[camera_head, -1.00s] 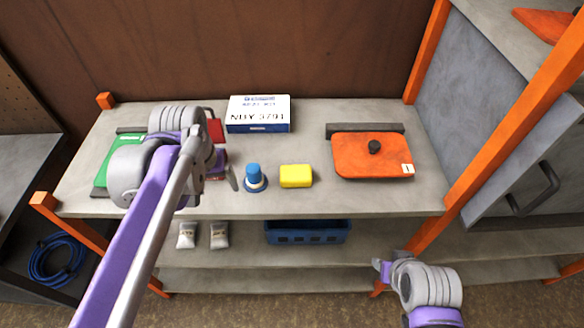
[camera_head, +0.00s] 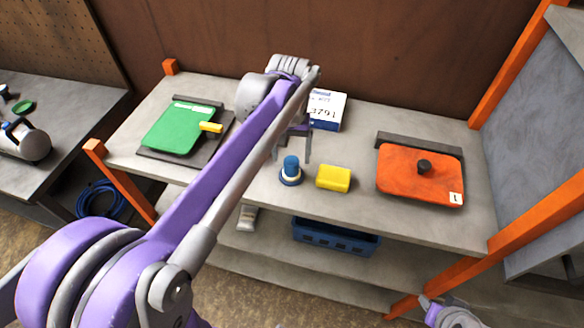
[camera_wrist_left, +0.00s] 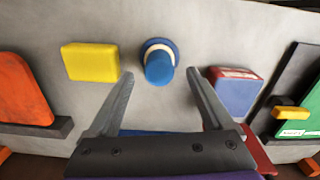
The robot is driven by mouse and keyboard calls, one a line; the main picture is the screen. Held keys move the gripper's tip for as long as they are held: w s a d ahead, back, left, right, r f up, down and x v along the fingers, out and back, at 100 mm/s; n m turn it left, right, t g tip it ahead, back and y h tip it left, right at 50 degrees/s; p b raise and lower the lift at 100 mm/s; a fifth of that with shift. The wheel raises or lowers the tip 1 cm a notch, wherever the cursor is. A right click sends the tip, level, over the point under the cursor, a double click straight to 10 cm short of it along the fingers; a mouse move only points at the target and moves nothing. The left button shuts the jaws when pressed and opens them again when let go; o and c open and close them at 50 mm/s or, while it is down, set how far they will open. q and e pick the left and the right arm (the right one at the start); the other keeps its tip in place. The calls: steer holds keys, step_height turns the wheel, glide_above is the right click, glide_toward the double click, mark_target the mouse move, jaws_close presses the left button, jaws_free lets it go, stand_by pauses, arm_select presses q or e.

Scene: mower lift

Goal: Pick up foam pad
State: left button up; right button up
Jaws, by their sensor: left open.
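The foam pad looks to be the yellow block (camera_head: 333,178), lying flat on the bench top to the right of a blue-capped round thing (camera_head: 290,171). In the left wrist view the yellow block (camera_wrist_left: 90,62) lies left of the left fingers and the blue-capped thing (camera_wrist_left: 159,64) shows between their tips. My left gripper (camera_head: 293,152) is open and empty, behind the blue-capped thing and left of the block. My right arm's end (camera_head: 445,314) shows at the bottom edge, mostly cut off; its jaws cannot be made out.
An orange lidded plate (camera_head: 420,178) lies at right and a green one (camera_head: 180,128) at left. A white box (camera_head: 328,110) stands behind, partly covered by my arm. A red-and-blue box (camera_wrist_left: 236,90) shows beside the left fingers. A blue crate (camera_head: 335,238) is on the shelf below.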

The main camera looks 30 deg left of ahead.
mark_target(291, 161)
arm_select(q)
step_height(291, 161, down, 4)
steer(key=shift+s+d+f, duration=0.1)
jaws_close()
stand_by(0.5)
